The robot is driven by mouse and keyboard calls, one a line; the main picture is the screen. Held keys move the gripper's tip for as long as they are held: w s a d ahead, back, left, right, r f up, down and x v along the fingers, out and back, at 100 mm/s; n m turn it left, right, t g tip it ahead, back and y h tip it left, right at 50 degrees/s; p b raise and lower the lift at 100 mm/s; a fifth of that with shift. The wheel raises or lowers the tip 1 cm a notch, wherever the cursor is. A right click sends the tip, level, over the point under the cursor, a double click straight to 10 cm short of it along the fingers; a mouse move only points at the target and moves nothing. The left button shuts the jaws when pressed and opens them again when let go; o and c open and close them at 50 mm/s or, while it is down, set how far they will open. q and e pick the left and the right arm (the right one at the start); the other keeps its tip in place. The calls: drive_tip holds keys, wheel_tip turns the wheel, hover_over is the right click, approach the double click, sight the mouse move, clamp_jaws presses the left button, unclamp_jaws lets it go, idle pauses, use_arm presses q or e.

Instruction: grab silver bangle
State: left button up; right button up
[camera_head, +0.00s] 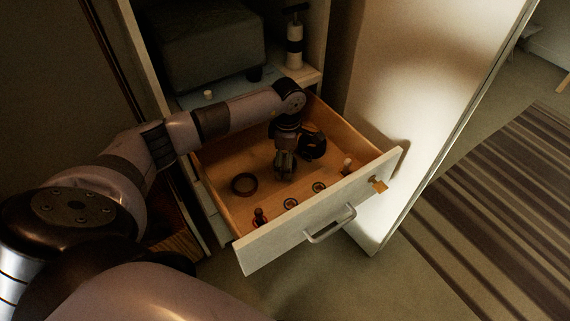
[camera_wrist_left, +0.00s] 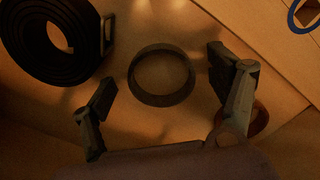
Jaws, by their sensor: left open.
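A plain grey ring, taken as the silver bangle (camera_wrist_left: 136,87), lies flat on the drawer floor in the left wrist view. It sits between and beyond my two spread fingers, and neither is seen touching it. My left gripper (camera_head: 285,170) is open and points down into the open drawer (camera_head: 335,212); its fingers also show in the left wrist view (camera_wrist_left: 165,105). My right gripper is not in view.
A coiled black belt (camera_wrist_left: 30,62) lies left of the bangle in the wrist view. A brown ring (camera_wrist_left: 262,121) is partly behind the right finger, and a blue ring (camera_wrist_left: 292,18) is at the top right. The drawer walls surround the gripper, with several small items near the front.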

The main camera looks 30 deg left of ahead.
use_arm(q)
drive_tip(key=shift+c, duration=0.2)
drive_tip(key=c, duration=1)
drive_tip(key=shift+c, duration=0.2)
drive_tip(key=shift+r, duration=0.1)
